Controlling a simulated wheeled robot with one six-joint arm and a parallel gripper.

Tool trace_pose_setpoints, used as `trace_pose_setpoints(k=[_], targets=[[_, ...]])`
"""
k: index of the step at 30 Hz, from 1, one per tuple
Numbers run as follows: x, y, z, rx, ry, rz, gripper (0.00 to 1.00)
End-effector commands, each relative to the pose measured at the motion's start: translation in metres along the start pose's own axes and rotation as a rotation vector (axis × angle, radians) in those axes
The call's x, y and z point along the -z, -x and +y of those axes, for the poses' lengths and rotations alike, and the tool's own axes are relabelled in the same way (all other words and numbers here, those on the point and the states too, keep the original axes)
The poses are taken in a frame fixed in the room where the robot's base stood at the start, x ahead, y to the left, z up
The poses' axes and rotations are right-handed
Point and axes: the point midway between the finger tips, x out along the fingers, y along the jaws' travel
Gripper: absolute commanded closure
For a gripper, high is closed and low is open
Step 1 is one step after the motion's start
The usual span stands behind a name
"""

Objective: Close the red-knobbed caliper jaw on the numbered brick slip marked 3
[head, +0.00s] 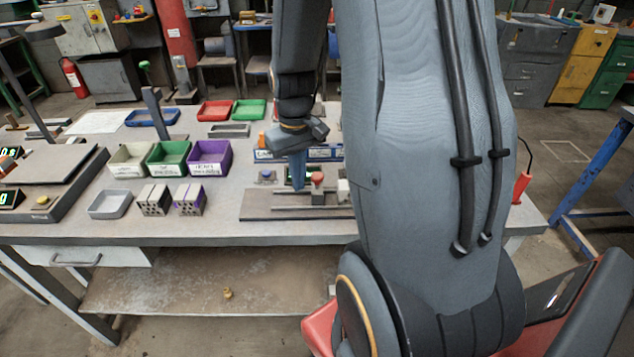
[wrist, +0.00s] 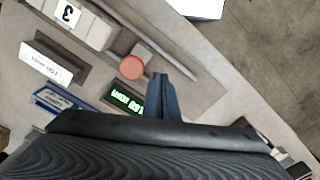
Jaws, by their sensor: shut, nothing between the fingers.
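The caliper's red knob (head: 317,178) stands on the grey caliper base (head: 262,213) at the bench's front; it also shows in the wrist view (wrist: 131,68). The brick slip marked 3 (wrist: 68,14) lies at the upper left of the wrist view, beyond the knob. In the head view a pale block (head: 343,188) beside the knob is partly hidden by my arm. My gripper (head: 299,186) is shut and empty, just left of the knob there. In the wrist view its fingertips (wrist: 160,77) are right of the knob. I cannot tell whether jaw and slip touch.
A lit green display (wrist: 125,99) is close to my fingers. White, green and purple bins (head: 208,158) stand to the left, with a grey tray (head: 110,204) and hollow bricks (head: 154,200) in front. My arm hides the bench's right part.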

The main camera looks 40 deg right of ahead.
Motion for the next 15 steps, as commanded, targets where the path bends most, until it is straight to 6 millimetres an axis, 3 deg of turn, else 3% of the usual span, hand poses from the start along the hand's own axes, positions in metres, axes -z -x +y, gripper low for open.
trace_pose_setpoints(k=[15], targets=[[0.0000,-0.0098,0.0001,0.000,0.000,-0.001,1.00]])
